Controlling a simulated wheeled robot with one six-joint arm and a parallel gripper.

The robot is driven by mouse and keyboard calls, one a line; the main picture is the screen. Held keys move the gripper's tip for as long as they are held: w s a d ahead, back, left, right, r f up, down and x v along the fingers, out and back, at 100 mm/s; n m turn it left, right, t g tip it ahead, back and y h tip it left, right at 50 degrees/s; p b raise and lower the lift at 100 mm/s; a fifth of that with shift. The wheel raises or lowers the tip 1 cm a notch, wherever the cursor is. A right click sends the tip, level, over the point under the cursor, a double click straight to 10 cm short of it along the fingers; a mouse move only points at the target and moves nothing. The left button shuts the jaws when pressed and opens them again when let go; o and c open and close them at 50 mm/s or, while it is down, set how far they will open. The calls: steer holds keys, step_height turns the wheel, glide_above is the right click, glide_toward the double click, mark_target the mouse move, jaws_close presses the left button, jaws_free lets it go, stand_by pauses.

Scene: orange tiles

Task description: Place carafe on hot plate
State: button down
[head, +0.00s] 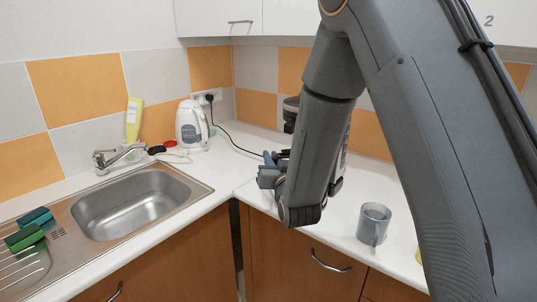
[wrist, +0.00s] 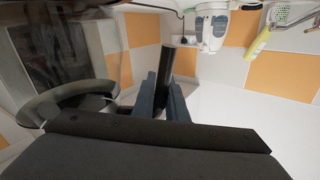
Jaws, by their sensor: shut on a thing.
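In the wrist view my gripper (wrist: 161,100) has its two blue-grey fingers closed around a dark upright bar (wrist: 170,65), which looks like the carafe's handle. A large dark, glassy body with a grey curved band (wrist: 75,98) fills the left of that view; it looks like the carafe or part of the coffee maker, and I cannot tell which. In the head view my gripper (head: 270,172) is over the back corner of the counter. A coffee maker (head: 291,112) shows only in part behind my arm. The carafe and hot plate are hidden there by my arm.
A grey mug (head: 374,222) stands on the counter (head: 345,235) right of my gripper. A white kettle (head: 192,127) with a black cord stands at the back left, beside a yellow-green bottle (head: 133,120). The sink (head: 130,205) is at left, with sponges (head: 27,232) beside it.

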steer(key=w, duration=0.1)
steer(key=w+p, duration=0.1)
steer(key=w+a+f+p, duration=0.1)
steer(key=shift+w, duration=0.3)
steer(key=shift+f, duration=0.15)
steer(key=shift+f+b, duration=0.15)
steer(key=shift+b, duration=0.15)
steer(key=c, duration=1.8)
jaws_free()
steer(key=shift+o, duration=0.2)
steer(key=shift+p, duration=0.3)
steer(key=b+v, duration=0.5)
steer(key=v, duration=0.7)
steer(key=shift+s+a, duration=0.1)
